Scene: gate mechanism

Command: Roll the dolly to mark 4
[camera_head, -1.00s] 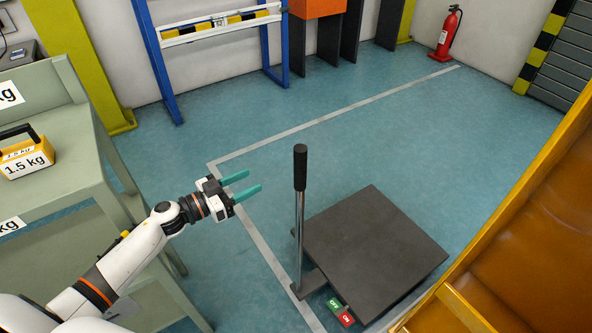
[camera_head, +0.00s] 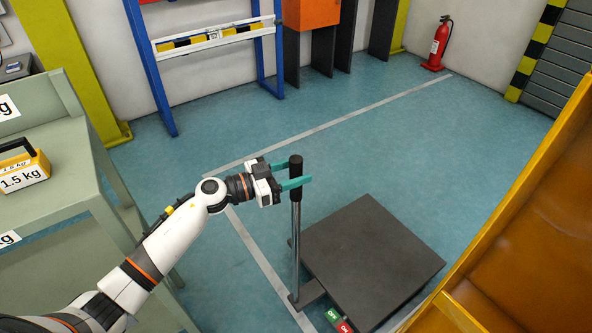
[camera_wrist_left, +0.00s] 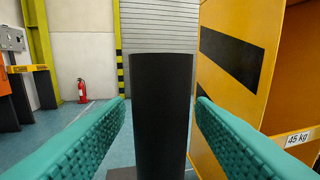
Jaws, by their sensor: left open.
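The dolly (camera_head: 370,256) is a dark flat platform on the blue floor, with green OFF and red ON pedals at its near corner. Its upright metal handle post (camera_head: 295,245) has a black grip (camera_head: 296,178) on top. My left gripper (camera_head: 293,173) is open, with its teal fingers on either side of the black grip. In the left wrist view the grip (camera_wrist_left: 161,115) stands upright between the two fingers, with a visible gap to each. My right gripper is not in view. No number mark can be read on the floor.
A green bench (camera_head: 62,190) with a yellow 1.5 kg weight (camera_head: 22,174) stands at the left. A large orange-yellow structure (camera_head: 520,240) is close at the right. A white line (camera_head: 330,124) runs along the floor, and the floor behind the dolly is clear.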

